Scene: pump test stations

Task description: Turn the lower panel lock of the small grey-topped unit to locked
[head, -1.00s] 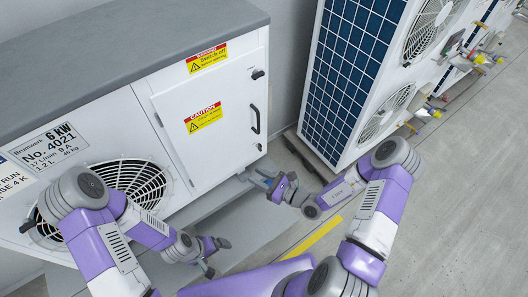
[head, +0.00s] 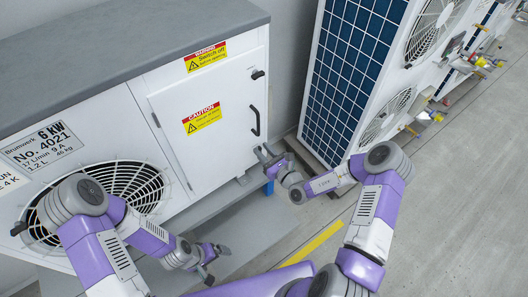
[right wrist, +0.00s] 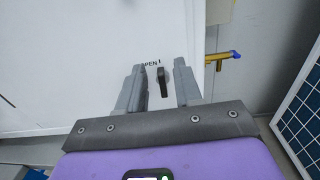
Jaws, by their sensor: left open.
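The small grey-topped unit (head: 170,90) has a white panel door (head: 212,150) with a black upper lock (head: 258,74) and a black handle (head: 255,120). In the right wrist view the lower panel lock (right wrist: 163,82) is a small dark knob, its long side near upright, under the word OPEN. My right gripper (right wrist: 159,66) is open, its fingers pointing at the panel on either side of the knob. I cannot tell the remaining gap. In the head view my right gripper (head: 263,153) covers the lower lock area. My left gripper (head: 217,264) is open and empty, low before the unit.
A brass pipe with a blue end (right wrist: 225,55) sticks out right of the panel in the right wrist view. A tall unit with a blue grid (head: 350,75) stands to the right. A grey plinth (head: 240,215) runs below the unit. The floor (head: 460,200) at right is clear.

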